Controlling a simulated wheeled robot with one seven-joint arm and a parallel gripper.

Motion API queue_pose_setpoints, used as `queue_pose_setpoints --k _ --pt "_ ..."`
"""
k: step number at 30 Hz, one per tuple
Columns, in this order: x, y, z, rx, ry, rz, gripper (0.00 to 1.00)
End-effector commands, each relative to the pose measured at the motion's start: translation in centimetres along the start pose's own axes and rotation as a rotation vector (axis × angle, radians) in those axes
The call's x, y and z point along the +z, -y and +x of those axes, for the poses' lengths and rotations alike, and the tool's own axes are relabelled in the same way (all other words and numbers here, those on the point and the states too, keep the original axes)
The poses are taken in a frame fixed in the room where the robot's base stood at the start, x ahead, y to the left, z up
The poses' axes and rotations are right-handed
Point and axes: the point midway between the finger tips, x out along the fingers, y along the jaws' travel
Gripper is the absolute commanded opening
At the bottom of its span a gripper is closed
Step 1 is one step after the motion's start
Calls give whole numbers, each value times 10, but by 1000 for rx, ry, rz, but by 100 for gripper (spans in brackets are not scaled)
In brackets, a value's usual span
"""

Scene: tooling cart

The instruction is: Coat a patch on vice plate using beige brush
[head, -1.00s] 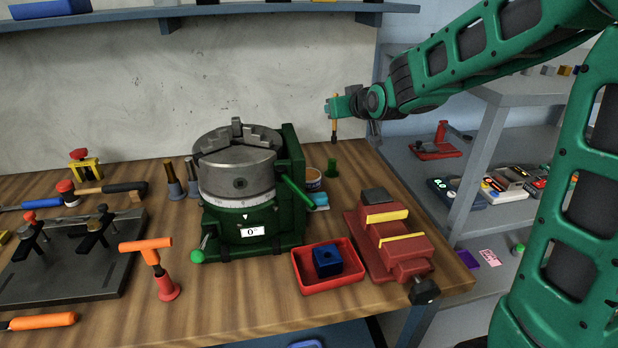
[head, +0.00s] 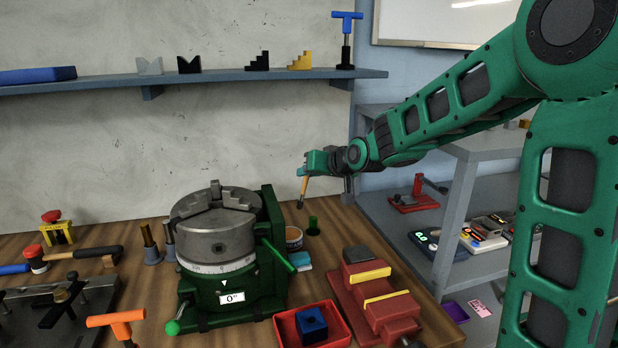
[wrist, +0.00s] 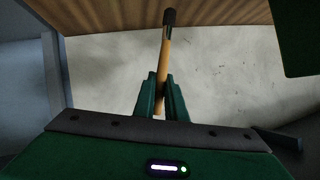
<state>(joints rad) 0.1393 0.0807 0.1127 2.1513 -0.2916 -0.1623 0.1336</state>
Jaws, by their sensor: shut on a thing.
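My gripper (head: 305,174) is shut on the beige brush (head: 303,188), held in the air above the back right of the bench. The brush hangs down, slightly tilted, with its dark tip lowest. In the wrist view the beige handle (wrist: 163,70) sits between the two green fingers (wrist: 161,103), and its dark tip (wrist: 169,17) points away from them. The red vice (head: 372,292) with yellow strips stands on the bench's right side, in front of and below the gripper. A dark grey plate (head: 357,254) lies on its back end. The tip touches nothing.
A green rotary table with a grey chuck (head: 215,235) stands left of the vice, its green handle (head: 279,256) sticking out. A shelf (head: 110,88) runs above.

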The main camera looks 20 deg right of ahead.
Motion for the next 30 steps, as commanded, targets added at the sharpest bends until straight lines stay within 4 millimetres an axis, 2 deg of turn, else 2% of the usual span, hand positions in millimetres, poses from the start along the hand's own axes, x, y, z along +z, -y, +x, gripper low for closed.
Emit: queue_pose_setpoints --k 3,9,30 --pt "4 5 0 -49 55 131 0" --pt "11 13 -1 -92 107 234 0" --pt "57 -3 24 -93 110 237 0"
